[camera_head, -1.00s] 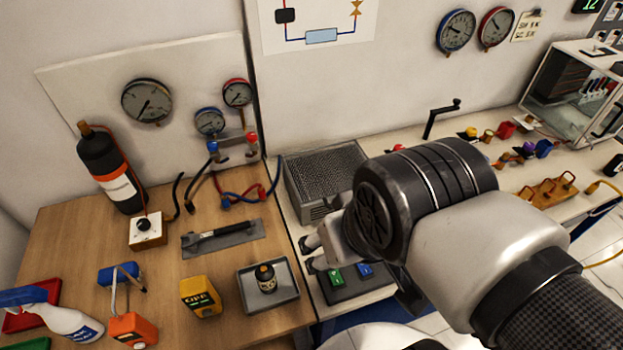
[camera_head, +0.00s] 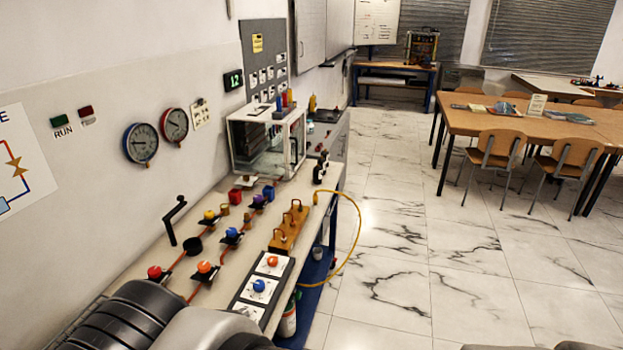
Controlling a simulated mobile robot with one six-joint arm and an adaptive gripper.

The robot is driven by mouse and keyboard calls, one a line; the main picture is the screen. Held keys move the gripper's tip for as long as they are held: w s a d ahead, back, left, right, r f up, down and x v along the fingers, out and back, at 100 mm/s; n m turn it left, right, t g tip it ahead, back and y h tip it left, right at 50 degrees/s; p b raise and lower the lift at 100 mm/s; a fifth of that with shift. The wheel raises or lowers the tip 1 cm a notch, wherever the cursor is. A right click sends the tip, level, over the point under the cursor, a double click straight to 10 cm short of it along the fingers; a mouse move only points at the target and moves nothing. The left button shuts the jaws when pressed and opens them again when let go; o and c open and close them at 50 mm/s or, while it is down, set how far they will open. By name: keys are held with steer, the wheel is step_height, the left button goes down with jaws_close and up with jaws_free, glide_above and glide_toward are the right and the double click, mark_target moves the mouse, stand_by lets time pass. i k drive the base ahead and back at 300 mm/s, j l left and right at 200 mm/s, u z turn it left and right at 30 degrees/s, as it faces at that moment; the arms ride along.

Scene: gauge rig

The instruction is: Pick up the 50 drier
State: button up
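I cannot make out any drier marked 50 in this view. Small fittings stand on the long bench (camera_head: 222,262), among them red (camera_head: 235,195), purple (camera_head: 257,201) and blue (camera_head: 268,192) ones, but their labels are too small to read. A brown block with several copper hooks (camera_head: 288,229) is on the bench's right side. My gripper is not in view; only dark and pale links of my arm show at the bottom left.
A glass-fronted cabinet (camera_head: 268,142) stands on the bench's far part. A black crank (camera_head: 173,219) rises at the wall side. A yellow hose (camera_head: 357,225) hangs off the right edge. A wooden table (camera_head: 470,118) and chairs (camera_head: 497,150) are beyond open marble floor (camera_head: 400,260).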

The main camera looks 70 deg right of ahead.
mark_target(317, 170)
steer(key=z, duration=2.45)
steer(key=i+l, duration=0.2)
steer(key=i, duration=0.35)
steer(key=i+l+u, duration=0.1)
steer(key=i, duration=0.4)
steer(key=i+l, duration=0.35)
steer(key=i, duration=0.2)
steer(key=i+l, duration=0.25)
steer(key=i, duration=0.25)
steer(key=i+l+u, duration=0.1)
steer(key=i+l, duration=0.15)
steer(key=i, duration=0.3)
steer(key=i+l, duration=0.3)
steer(key=i, duration=0.2)
